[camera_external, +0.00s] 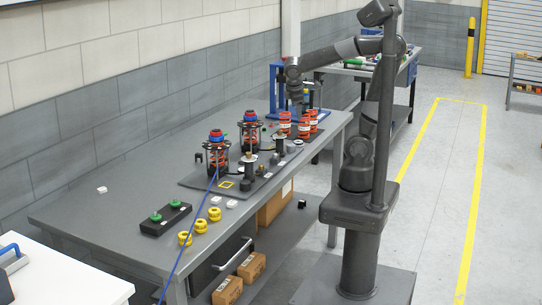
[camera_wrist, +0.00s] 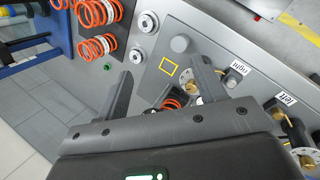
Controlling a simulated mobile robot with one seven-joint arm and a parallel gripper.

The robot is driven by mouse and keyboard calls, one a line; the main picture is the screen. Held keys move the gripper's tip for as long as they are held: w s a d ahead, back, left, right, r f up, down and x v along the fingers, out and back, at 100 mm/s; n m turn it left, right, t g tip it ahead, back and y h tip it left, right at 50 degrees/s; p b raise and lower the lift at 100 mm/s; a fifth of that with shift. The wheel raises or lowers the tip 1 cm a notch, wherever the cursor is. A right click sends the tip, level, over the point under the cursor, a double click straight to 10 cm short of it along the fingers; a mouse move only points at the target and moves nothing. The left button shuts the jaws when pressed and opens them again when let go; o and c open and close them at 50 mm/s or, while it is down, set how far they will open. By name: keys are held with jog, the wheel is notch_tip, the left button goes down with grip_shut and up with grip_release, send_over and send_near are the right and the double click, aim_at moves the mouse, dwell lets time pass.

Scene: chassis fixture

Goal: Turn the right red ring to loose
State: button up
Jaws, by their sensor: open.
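Two spring assemblies with blue caps and red parts stand in black cages on the bench in the external view, a nearer one (camera_external: 217,149) and a farther one (camera_external: 249,128). In the wrist view, a label reading "right" (camera_wrist: 238,68) and one reading "left" (camera_wrist: 287,98) lie on the grey plate. An orange coil (camera_wrist: 172,103) shows between my fingers, partly hidden by my gripper (camera_wrist: 161,71). My gripper is open and empty, its fingers spread above the plate. In the external view it hangs near the blue press.
Loose orange springs (camera_external: 285,123) stand by the blue press frame (camera_external: 276,90). Yellow rings (camera_external: 200,225), a black box with green knobs (camera_external: 166,218) and small white blocks lie on the near bench. A blue cable (camera_external: 196,222) crosses the bench. A yellow square (camera_wrist: 168,66) marks the plate.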

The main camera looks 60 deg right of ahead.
jog(key=w+n+h, duration=0.5)
jog(key=w, duration=0.1)
notch_tip(320, 180, up, 3)
jog(key=n+t+h, duration=0.3)
jog(key=n+h, duration=0.5)
send_over(251, 111)
jog(key=w+v, duration=0.1)
jog(key=v, duration=0.2)
notch_tip(251, 111, down, 6)
jog(key=shift+s+d+f, duration=0.1)
jog(key=shift+d+f, duration=0.05)
jog(key=x, duration=0.3)
jog(key=shift+d+f, duration=0.25)
jog(key=shift+d, duration=0.1)
jog(key=shift+w+d, duration=0.2)
jog(key=shift+d, duration=0.45)
jog(key=shift+c, duration=0.2)
jog(key=c, duration=0.9)
